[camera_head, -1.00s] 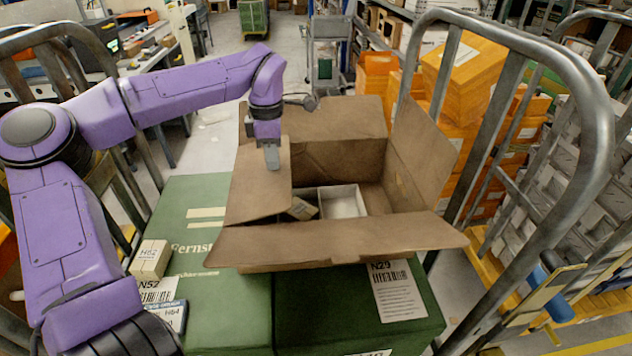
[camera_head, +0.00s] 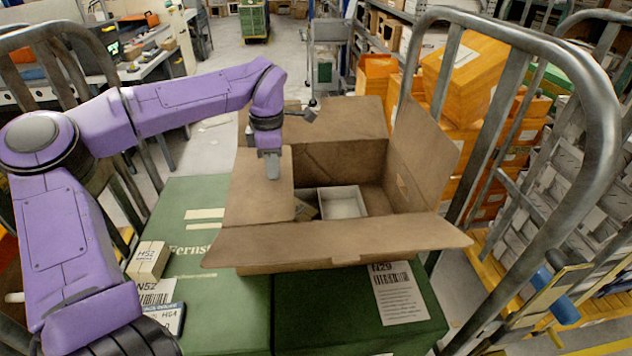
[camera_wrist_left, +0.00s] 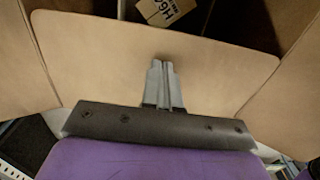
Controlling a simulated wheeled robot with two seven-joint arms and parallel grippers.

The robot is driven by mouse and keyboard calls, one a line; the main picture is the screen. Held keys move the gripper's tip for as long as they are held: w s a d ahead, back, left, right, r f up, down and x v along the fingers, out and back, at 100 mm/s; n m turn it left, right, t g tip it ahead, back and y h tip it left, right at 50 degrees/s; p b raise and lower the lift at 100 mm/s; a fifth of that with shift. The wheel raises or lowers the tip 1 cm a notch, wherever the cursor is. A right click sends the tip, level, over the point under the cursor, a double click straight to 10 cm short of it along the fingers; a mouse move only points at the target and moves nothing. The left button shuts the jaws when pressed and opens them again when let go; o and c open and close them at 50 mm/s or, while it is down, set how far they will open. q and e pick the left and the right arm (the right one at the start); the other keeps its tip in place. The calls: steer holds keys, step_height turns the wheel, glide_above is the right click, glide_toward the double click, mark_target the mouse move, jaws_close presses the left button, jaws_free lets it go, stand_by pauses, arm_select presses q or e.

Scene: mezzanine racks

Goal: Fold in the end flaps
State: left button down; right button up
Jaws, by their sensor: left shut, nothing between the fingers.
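An open brown cardboard box (camera_head: 340,256) stands on green boxes. Its left end flap (camera_head: 255,197) lies folded inward over the left part of the opening; it also fills much of the left wrist view (camera_wrist_left: 215,65). My left gripper (camera_head: 272,177) is shut and empty, pointing down with its tips at this flap; its fingers also show in the left wrist view (camera_wrist_left: 161,68). The right end flap (camera_head: 424,145) stands up, tilted outward. The near long flap (camera_head: 400,236) sticks out toward me and the far long flap (camera_head: 335,118) leans back. My right gripper is out of view.
Grey metal cage rails (camera_head: 598,150) rise at both sides. Green boxes (camera_head: 235,305) lie below, with a small labelled carton (camera_head: 148,260) on top at left.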

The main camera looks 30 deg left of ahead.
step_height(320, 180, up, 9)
steer(key=p, duration=0.8)
steer(key=shift+p, duration=0.35)
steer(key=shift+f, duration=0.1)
